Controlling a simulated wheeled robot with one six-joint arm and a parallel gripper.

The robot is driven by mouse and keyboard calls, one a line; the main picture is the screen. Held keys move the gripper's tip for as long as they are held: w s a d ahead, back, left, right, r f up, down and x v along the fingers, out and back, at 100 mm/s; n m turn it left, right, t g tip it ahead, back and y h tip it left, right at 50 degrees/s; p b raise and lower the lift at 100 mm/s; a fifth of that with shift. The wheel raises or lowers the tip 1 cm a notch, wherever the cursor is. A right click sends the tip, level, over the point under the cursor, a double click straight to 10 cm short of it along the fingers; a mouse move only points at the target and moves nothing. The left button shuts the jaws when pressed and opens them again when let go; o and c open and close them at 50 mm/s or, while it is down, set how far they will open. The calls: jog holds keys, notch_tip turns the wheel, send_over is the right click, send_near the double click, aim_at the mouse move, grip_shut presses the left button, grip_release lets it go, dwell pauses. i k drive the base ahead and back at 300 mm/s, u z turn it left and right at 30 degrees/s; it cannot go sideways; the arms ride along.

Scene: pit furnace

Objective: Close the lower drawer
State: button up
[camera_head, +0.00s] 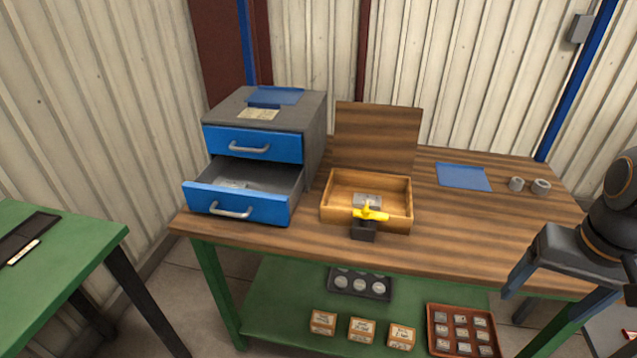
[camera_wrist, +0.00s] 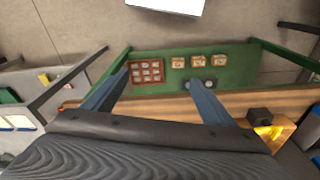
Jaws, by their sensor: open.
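The lower drawer (camera_head: 240,204) of the small grey cabinet (camera_head: 316,125) is pulled out, with a blue front and a silver handle. A pale item lies inside it. The upper drawer (camera_head: 252,145) above it is shut. My gripper (camera_head: 545,290) is at the right, in front of the table's right end, far from the drawer. Its two blue fingers are wide apart with nothing between them. In the wrist view my gripper (camera_wrist: 155,95) points down past the table's front edge, over the lower shelf. The drawer is not in the wrist view.
An open wooden box (camera_head: 330,207) stands right of the cabinet, with a yellow-handled dark object (camera_head: 364,229) at its front. A blue sheet (camera_head: 463,177) and two grey rings (camera_head: 528,185) lie farther right. A green table (camera_head: 60,250) stands at left. The wooden tabletop's front right is clear.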

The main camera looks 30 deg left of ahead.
aim_at(275, 189)
jog(key=u, duration=1.95)
jog(key=k, duration=0.5)
jog(key=z, duration=1)
jog(key=i, duration=0.75)
jog(key=u, duration=1.3)
